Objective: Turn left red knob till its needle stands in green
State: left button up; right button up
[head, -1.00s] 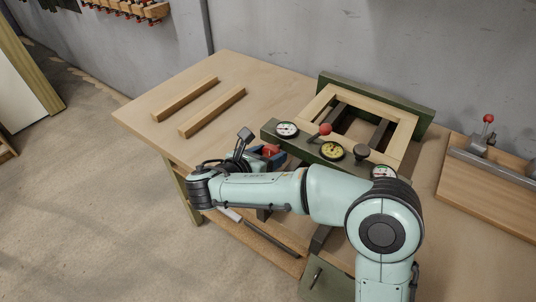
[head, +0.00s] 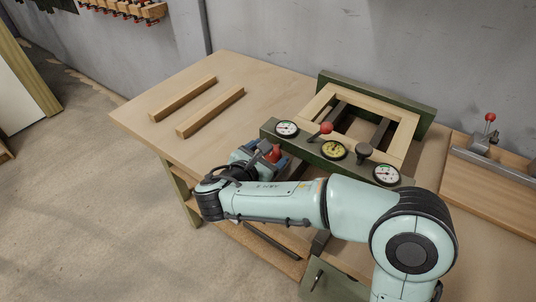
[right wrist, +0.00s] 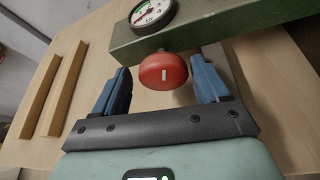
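The left red knob (right wrist: 163,70) sits on the front face of the green press beam, below the left gauge (right wrist: 152,14); a pale mark on it stands about upright. My right gripper (right wrist: 162,85) is open, with a blue finger on each side of the knob and visible gaps. In the head view the knob (head: 274,153) shows just beyond the right gripper (head: 267,152). The left gauge (head: 286,129) has a white face with a green stretch; I cannot clearly tell where its needle stands. My left gripper is not in view.
A wooden frame (head: 403,131) lies behind. Two wooden strips (head: 211,112) lie on the workbench (head: 250,78).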

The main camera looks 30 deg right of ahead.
jog(key=shift+s+d+f, duration=0.15)
dwell(0.3)
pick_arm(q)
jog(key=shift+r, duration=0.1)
pick_arm(e)
jog(key=shift+g, duration=0.3)
